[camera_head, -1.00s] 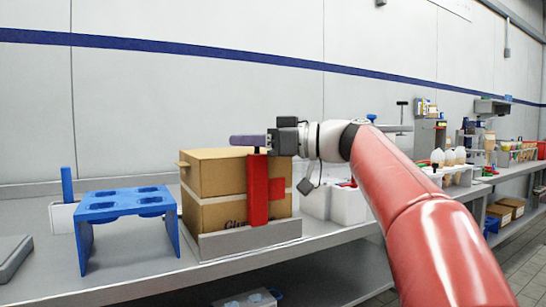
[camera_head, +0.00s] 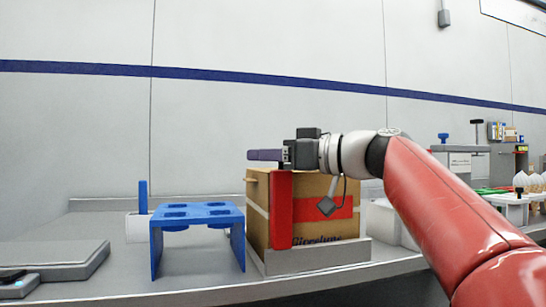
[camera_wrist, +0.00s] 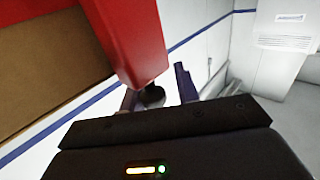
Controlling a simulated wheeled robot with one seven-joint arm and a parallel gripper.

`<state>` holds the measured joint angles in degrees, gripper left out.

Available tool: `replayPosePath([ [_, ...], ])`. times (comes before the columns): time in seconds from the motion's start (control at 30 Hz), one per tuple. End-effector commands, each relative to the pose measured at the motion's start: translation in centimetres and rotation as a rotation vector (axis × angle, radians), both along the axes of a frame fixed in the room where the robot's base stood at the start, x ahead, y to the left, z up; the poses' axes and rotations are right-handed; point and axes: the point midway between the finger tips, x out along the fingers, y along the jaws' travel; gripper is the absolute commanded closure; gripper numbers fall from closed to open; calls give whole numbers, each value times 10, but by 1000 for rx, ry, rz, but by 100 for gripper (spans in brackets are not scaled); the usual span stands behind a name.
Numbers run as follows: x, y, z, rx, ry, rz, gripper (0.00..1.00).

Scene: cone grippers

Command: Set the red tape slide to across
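A red upright bar (camera_head: 281,215), which looks like the red tape slide, stands at the front left of a cardboard box (camera_head: 258,205). A red band (camera_head: 335,208) runs across the box front beside it. My gripper (camera_head: 265,155) is level with the top of the bar, its purple fingers pointing left. In the wrist view, the red bar (camera_wrist: 125,35) ends in a dark knob (camera_wrist: 152,96). My gripper (camera_wrist: 158,92) has one finger on each side of this knob, with a gap visible at the right finger. Whether the left finger touches is unclear.
The box sits in a low grey tray (camera_head: 315,258) on a grey shelf. A blue stand with holes (camera_head: 195,215) is just left of it. A grey flat device (camera_head: 60,265) lies at far left. White bins (camera_head: 385,222) stand on the right, partly behind my arm.

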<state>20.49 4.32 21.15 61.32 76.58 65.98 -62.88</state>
Motion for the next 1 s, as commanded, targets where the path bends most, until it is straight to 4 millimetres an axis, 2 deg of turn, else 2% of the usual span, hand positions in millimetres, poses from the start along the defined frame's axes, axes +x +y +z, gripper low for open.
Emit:
replayPosePath([
  [0.07, 0, 0, 0, 0, -1, -1, 59],
  [0.37, 0, -4, -1, -1, 0, -6, 59],
  [0.8, -29, -61, -2, -1, 0, -5, 59],
  [1.0, -35, -70, -1, 0, -1, -2, 59],
])
